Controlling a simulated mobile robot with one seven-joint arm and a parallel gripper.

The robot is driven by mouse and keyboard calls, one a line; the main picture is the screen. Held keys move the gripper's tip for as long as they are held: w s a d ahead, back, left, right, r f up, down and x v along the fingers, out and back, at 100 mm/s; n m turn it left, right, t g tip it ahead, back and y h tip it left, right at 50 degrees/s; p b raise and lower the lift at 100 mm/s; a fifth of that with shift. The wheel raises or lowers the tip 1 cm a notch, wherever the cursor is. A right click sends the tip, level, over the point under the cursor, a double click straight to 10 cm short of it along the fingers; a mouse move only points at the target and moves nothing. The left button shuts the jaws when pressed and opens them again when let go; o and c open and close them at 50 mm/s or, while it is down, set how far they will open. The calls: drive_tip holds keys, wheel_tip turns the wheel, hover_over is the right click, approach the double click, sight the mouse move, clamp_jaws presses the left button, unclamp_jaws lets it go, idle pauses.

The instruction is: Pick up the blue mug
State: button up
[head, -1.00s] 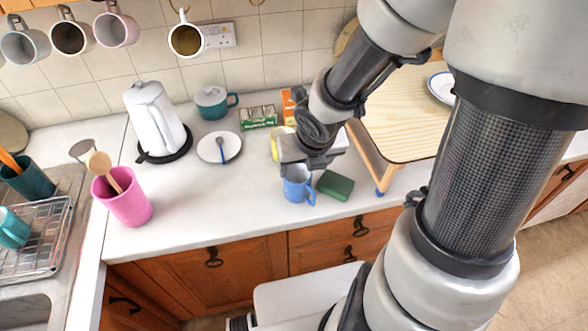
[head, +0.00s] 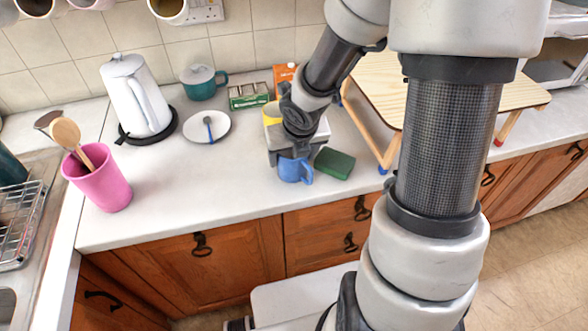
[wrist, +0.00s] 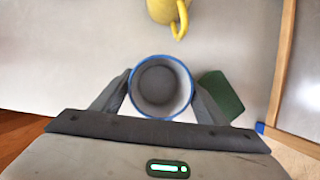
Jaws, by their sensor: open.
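The blue mug (head: 293,170) stands upright on the white counter near its front edge, partly hidden under my gripper in the head view. In the wrist view I look down into the blue mug (wrist: 161,88), with its blue rim and grey inside. My gripper (wrist: 160,98) is open, with one finger on each side of the mug. The fingers are close to its walls; I cannot tell whether they touch. In the head view my gripper (head: 296,158) is just above and around the mug.
A green sponge (head: 334,163) lies right beside the mug. A yellow mug (wrist: 172,14) stands behind it. A wooden stand (head: 392,150) is to the right. A plate (head: 207,128), white kettle (head: 136,97) and pink utensil pot (head: 101,186) are left. The counter left of the mug is clear.

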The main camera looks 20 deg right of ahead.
drive_tip(key=shift+b+x, duration=0.3)
drive_tip(key=shift+x, duration=0.8)
drive_tip(key=shift+r, duration=0.1)
drive_tip(key=c, duration=1)
